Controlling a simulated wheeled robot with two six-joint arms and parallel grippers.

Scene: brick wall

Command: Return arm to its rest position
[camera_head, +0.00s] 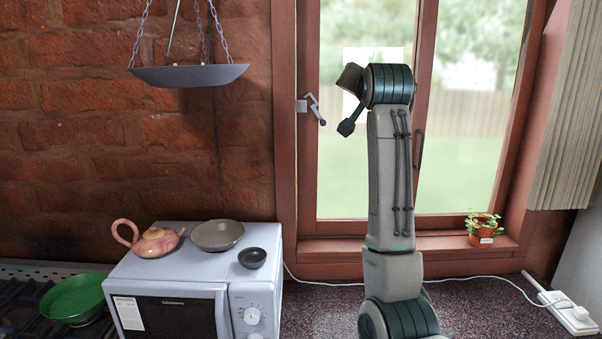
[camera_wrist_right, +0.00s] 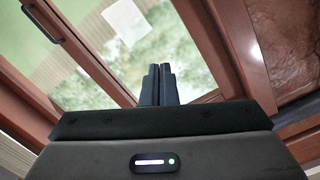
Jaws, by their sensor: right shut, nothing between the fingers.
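My right arm (camera_head: 392,180) stands upright in front of the window in the head view, its upper joint bent over toward the left. In the right wrist view my right gripper (camera_wrist_right: 157,85) has its two dark fingers together with nothing between them. It points toward the window glass and touches nothing that I can see. In the head view the fingers cannot be made out clearly. My left arm and gripper do not show in either view.
The window frame (camera_head: 285,130) and window handle (camera_head: 313,108) are close beside the arm. A hanging tray (camera_head: 188,76) is at upper left. A microwave (camera_head: 170,272) bears a teapot (camera_head: 152,241) and two bowls. A potted plant (camera_head: 482,229) stands on the sill at right.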

